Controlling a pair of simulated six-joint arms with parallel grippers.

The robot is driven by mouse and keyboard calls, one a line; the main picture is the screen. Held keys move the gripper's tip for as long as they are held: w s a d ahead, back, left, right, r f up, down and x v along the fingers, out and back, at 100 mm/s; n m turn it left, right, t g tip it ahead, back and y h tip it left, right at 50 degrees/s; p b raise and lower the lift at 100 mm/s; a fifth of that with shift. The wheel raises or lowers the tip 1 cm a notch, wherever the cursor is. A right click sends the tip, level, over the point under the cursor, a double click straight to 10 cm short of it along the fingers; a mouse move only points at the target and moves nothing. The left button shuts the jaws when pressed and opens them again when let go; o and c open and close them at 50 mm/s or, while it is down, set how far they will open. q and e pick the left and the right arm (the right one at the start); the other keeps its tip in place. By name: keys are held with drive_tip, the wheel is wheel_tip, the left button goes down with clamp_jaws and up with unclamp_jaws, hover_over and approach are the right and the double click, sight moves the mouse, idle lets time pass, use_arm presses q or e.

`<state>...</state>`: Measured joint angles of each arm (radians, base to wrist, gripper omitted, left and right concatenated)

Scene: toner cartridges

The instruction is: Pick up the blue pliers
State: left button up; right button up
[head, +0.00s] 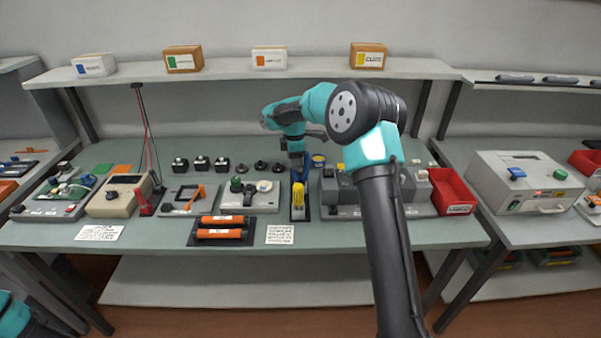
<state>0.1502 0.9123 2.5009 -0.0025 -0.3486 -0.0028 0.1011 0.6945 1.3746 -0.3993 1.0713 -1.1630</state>
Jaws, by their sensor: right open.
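A small blue shape (305,173), which seems to be part of the blue pliers, shows just below my right gripper, behind a yellow-handled tool (298,195) on a dark narrow stand. Its outline is too small and too covered to make out fully. My right gripper (297,162) points down over this spot. It is open, and I cannot tell whether it touches the blue shape. My left gripper is out of view; only a bit of my left arm shows at the bottom left corner.
Orange cartridges lie on a black tray (249,240) at the table front. A grey fixture (340,197) and a red bin (452,190) stand to the right. Several black knobs line the back. A shelf (225,69) with boxes runs above. The front edge is mostly free.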

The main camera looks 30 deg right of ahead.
drive_tip(key=shift+c, duration=0.4)
clamp_jaws()
drive_tip(key=shift+r, duration=0.15)
wheel_tip(320, 180, up, 10)
drive_tip(key=shift+f, duration=0.1)
idle(0.6)
drive_tip(key=shift+a, duration=0.1)
